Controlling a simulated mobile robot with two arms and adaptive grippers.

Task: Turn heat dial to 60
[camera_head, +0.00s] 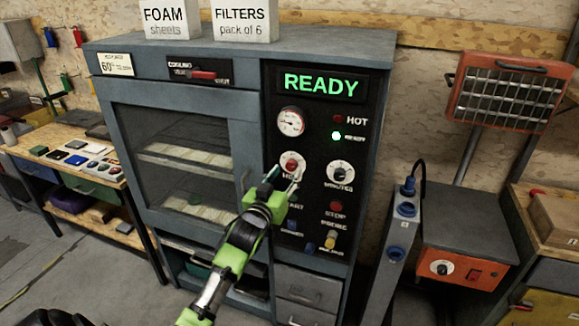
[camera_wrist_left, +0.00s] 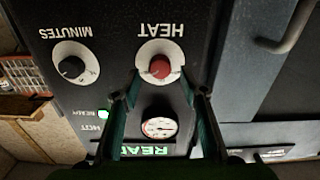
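The heat dial (camera_head: 291,164) is a red knob on a white round scale, on the black control panel of the grey cabinet. In the left wrist view, which is upside down, the red knob (camera_wrist_left: 160,66) shows under the word HEAT. My left gripper (camera_head: 283,181) is in front of the panel at the dial. Its two fingers (camera_wrist_left: 160,82) are apart, one on each side of the dial's lower rim in that view. I cannot tell whether they touch it. The scale numbers are too small to read.
The MINUTES dial (camera_head: 339,173) sits right of the heat dial. Above are a gauge (camera_head: 291,121) and a lit READY display (camera_head: 320,85). Buttons including STOP (camera_head: 336,206) lie below. A card reading 60° (camera_head: 115,65) is at the cabinet's upper left. The door handle (camera_head: 246,180) is close left.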

